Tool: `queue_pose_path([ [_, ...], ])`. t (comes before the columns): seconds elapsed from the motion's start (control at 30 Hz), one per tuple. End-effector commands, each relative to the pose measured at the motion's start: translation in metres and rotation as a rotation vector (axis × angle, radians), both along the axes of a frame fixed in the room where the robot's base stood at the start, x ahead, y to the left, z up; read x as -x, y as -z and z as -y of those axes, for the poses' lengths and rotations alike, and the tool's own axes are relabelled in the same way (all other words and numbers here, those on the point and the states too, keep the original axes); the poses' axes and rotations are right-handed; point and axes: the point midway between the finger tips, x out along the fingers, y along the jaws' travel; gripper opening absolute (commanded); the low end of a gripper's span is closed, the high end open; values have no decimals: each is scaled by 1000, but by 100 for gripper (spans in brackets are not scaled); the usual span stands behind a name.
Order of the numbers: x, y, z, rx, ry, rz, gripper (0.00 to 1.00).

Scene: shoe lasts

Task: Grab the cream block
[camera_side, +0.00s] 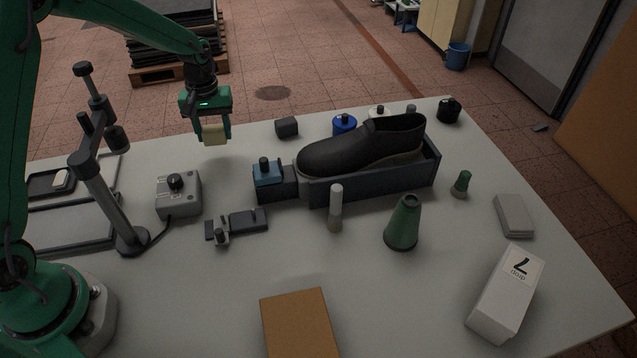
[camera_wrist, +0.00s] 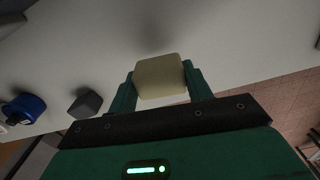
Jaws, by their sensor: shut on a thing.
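The cream block (camera_side: 214,134) is between the two fingers of my green gripper (camera_side: 214,131), above the far left part of the table. In the wrist view the cream block (camera_wrist: 159,78) fills the gap between the fingertips (camera_wrist: 158,80), with a finger against each side. My gripper is shut on it. The block appears to be held clear of the tabletop.
A dark grey cube (camera_side: 287,127) stands right of my gripper. A grey box with a black knob (camera_side: 178,195) is below it, and a black stand (camera_side: 108,195) is to the left. A black shoe (camera_side: 360,148) rests in a dark tray (camera_side: 372,188). The front middle holds a brown board (camera_side: 299,325).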

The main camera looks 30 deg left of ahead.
Motion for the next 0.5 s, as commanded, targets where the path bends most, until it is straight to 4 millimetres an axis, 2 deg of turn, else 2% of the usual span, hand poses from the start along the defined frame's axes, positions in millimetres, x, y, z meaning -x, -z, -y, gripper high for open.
queue_pose_path([
  [0.03, 4, -5, 11, 0, 7, -1, 26],
  [0.2, 16, -23, 39, 1, 7, -1, 26],
  [0.5, 35, -51, 83, 0, 6, -2, 26],
])
